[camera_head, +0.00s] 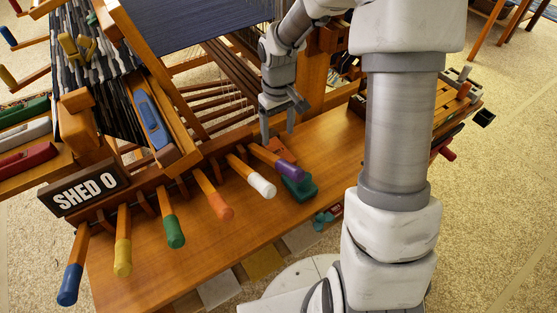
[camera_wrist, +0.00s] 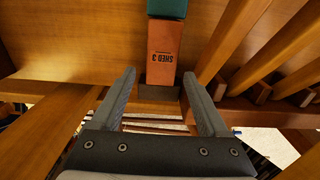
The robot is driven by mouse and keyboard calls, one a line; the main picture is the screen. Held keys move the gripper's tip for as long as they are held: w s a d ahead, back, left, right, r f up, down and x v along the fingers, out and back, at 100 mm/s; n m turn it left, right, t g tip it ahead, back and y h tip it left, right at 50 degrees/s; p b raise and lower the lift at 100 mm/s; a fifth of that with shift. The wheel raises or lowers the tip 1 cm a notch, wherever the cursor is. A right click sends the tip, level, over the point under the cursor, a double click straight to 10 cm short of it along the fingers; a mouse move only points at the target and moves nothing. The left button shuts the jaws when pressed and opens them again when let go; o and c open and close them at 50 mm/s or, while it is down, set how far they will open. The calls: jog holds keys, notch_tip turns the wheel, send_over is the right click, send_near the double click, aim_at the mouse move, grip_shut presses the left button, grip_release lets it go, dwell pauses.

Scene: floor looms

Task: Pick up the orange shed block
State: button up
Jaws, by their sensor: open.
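An orange-brown block (camera_wrist: 162,52) printed "SHED 3" shows upright in the wrist view, with a dark grey piece at its near end and a green piece (camera_wrist: 167,8) at its far end. In the head view the orange block (camera_head: 282,149) is partly hidden behind a purple-tipped lever. My gripper (camera_head: 278,131) is just above and behind it on the bench. In the wrist view my gripper (camera_wrist: 159,73) is open, its fingers apart on either side of the block's near end, with nothing clearly held.
Wooden levers with coloured tips, including purple (camera_head: 291,171), white (camera_head: 263,186) and orange (camera_head: 221,206), jut over the wooden bench (camera_head: 330,165). A "SHED 0" sign (camera_head: 84,189) stands left. Loom posts rise behind.

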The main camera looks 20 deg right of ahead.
aim_at(279, 151)
notch_tip(279, 151, down, 3)
jog(key=shift+r+b, duration=0.15)
jog(key=shift+b, duration=0.15)
jog(key=f+b, duration=0.2)
jog(key=f, duration=0.1)
jog(key=s+f, duration=0.1)
jog(key=f, duration=0.1)
jog(key=shift+f+b, duration=0.15)
jog(key=shift+b, duration=0.25)
jog(key=c, duration=1.2)
jog(key=shift+r, duration=0.2)
